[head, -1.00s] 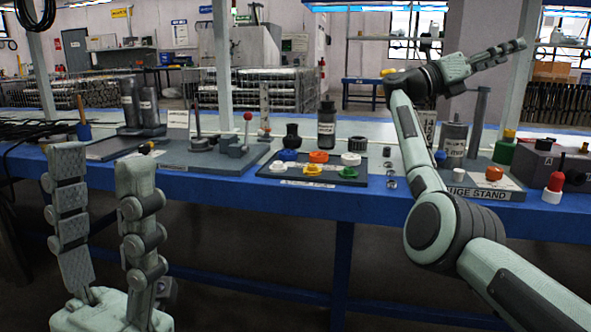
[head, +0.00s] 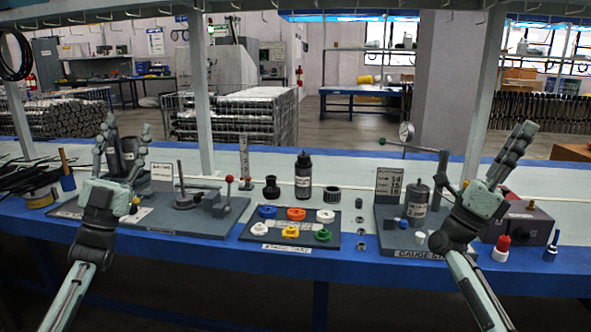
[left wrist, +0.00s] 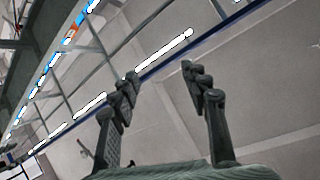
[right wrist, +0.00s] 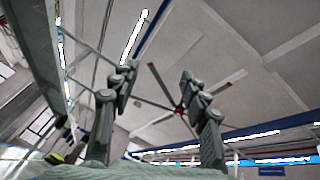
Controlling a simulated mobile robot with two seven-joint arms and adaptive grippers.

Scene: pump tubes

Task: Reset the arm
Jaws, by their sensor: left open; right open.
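My left gripper (head: 126,142) points up over the left part of the blue bench, with its fingers apart and nothing between them. In the left wrist view its open fingers (left wrist: 162,88) show against the ceiling. My right gripper (head: 510,158) points up and leans right in front of the right part of the bench, and it is also empty. In the right wrist view its fingers (right wrist: 156,92) stand apart with only the ceiling and a fan behind them.
The blue bench (head: 290,262) spans the view. A dark tray (head: 268,238) with several coloured caps lies mid-bench, with a black bottle (head: 303,177) behind it. A gauge stand (head: 386,222) is beside my right gripper. A red-and-white bottle (head: 502,247) stands at right.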

